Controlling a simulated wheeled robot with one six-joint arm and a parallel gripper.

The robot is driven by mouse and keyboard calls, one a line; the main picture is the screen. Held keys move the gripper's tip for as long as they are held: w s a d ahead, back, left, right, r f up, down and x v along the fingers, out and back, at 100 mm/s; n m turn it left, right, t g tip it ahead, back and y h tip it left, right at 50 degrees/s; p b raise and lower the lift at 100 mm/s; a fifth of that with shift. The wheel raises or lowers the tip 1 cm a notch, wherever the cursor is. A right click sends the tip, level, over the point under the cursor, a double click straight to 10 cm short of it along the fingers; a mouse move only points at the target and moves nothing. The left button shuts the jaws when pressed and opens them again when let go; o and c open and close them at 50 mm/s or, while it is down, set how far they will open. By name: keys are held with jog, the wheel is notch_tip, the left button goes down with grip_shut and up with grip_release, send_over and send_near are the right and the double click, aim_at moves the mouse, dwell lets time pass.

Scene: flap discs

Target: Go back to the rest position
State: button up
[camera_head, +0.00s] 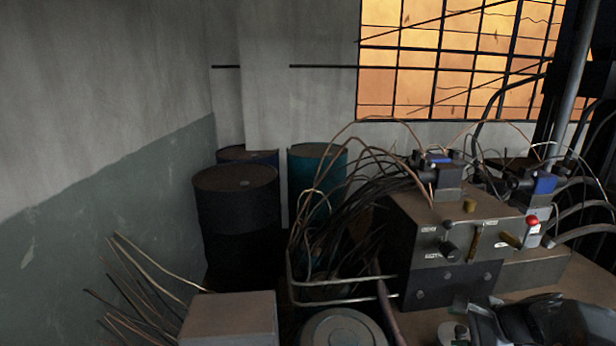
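No flap disc can be made out with certainty.
Dark (238,215) and teal (318,180) drums stand behind. A box (230,318) and wires fill the lower left.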

jog(key=s+a+r+n+g+h, duration=0.1)
jog(key=s+a+n, duration=0.3)
jog(key=a+n, duration=0.4)
jog(key=s+a+r+n+g+h+p, duration=0.1)
jog(key=s+a+n+h, duration=0.3)
jog(key=a+n, duration=0.4)
jog(key=s+r+n+g, duration=0.1)
jog(key=n, duration=0.1)
jog(key=shift+s+a+n, duration=0.2)
jog(key=shift+a+n, duration=0.05)
jog(key=shift+n, duration=0.05)
